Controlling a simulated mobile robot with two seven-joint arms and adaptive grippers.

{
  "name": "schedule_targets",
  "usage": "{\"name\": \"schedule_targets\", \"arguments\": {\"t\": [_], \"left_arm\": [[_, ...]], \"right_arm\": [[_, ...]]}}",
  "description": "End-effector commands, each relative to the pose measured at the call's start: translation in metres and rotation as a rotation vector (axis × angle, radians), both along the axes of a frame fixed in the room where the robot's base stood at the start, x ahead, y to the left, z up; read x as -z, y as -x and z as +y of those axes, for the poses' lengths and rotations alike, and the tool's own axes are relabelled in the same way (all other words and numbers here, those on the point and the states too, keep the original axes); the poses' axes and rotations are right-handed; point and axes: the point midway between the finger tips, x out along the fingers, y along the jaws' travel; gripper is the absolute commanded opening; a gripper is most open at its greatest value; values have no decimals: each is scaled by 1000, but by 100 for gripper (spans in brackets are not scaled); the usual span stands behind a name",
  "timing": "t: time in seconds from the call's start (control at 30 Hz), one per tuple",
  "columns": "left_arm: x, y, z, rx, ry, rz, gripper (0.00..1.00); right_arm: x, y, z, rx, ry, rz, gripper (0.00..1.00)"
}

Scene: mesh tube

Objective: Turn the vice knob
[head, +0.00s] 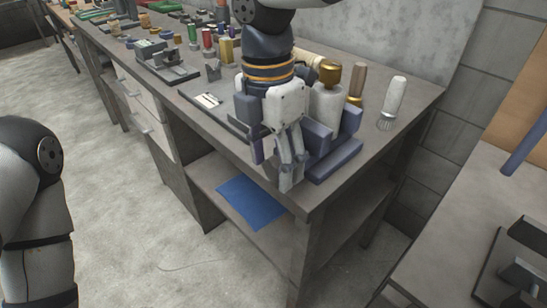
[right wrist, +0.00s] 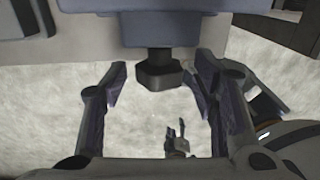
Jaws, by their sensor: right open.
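The vice (head: 336,160) is a blue-grey block clamp at the near corner of the workbench. In the right wrist view its body (right wrist: 160,28) fills the top, and a dark faceted knob (right wrist: 158,75) sticks out of it. My right gripper (head: 291,172) is open at the vice's front, and in the head view it hides the knob. In the right wrist view its two fingers (right wrist: 159,82) stand on either side of the knob, with gaps showing on both sides. My left arm shows at the head view's left edge; its gripper is outside that view. A small two-pronged shape low in the right wrist view may be it.
The workbench (head: 412,98) holds a white brush (head: 394,100), a gold-topped bottle (head: 327,103) close beside the vice, and several tools and spools further back. A blue sheet (head: 250,203) lies on the lower shelf. Open floor (head: 170,262) lies in front.

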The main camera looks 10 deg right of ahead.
Motion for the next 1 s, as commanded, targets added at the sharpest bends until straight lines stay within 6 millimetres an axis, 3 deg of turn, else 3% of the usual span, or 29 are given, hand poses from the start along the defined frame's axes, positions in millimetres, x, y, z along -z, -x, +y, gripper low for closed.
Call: {"name": "schedule_targets", "arguments": {"t": [0.03,0.23,0.57,1.0], "left_arm": [[0,0,0,0,0,0,49],[0,0,0,0,0,0,49],[-3,-3,0,0,0,-11,49],[-7,-8,0,0,0,-30,49]], "right_arm": [[0,0,0,0,0,0,49],[0,0,0,0,0,0,6],[-2,1,-1,0,-25,-34,6],[0,7,-4,-1,-201,-274,6]]}}
